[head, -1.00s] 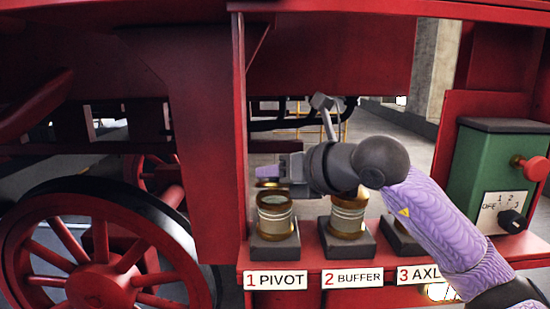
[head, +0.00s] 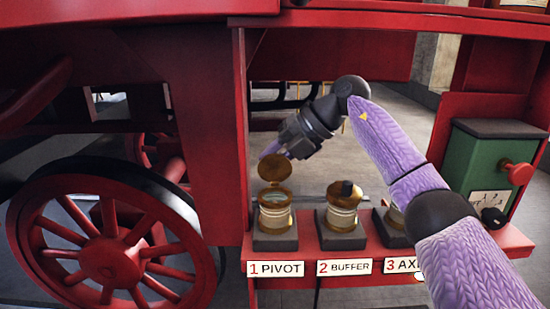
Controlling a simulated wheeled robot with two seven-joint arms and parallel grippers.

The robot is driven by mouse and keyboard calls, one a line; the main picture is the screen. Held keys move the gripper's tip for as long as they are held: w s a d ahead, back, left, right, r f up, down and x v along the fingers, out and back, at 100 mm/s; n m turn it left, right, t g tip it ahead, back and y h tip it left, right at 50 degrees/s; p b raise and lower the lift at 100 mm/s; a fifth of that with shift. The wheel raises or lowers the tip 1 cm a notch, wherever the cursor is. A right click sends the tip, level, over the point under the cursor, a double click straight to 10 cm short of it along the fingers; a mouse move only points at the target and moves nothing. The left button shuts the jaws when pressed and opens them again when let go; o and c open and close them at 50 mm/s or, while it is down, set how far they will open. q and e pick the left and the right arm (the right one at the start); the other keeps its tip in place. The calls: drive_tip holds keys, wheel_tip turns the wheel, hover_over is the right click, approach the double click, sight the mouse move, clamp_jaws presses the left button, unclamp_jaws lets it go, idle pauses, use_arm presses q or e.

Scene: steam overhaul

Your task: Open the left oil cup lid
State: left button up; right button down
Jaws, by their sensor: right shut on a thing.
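The left oil cup (head: 274,217), brass with a pale banded body, stands on a dark block above the "1 PIVOT" label (head: 275,269). Its round brass lid (head: 274,169) is swung up at the back, steeply tilted, and the cup mouth shows open. My right gripper (head: 269,152) reaches down from the upper right, with its lavender fingertips at the lid's upper edge, shut on the lid. The fingertips' far side is hidden. My left gripper is not in view.
The "2 BUFFER" cup (head: 342,212) with a black knob stands to the right, its lid down. The third cup (head: 394,216) is partly hidden by my right arm. A green switch box (head: 492,160) stands at right and a red spoked wheel (head: 110,258) at left.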

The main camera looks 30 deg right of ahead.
drive_tip(key=shift+w+d+f+m+g+y, duration=0.2)
drive_tip(key=shift+w+m+g+y, duration=0.15)
drive_tip(key=shift+g, duration=0.25)
drive_tip(key=shift+w+d+f+m+g+y, duration=0.15)
drive_tip(key=shift+w+m+g+y, duration=0.15)
drive_tip(key=shift+g, duration=0.3)
drive_tip(key=c, duration=0.5)
unclamp_jaws()
drive_tip(key=shift+c, duration=0.2)
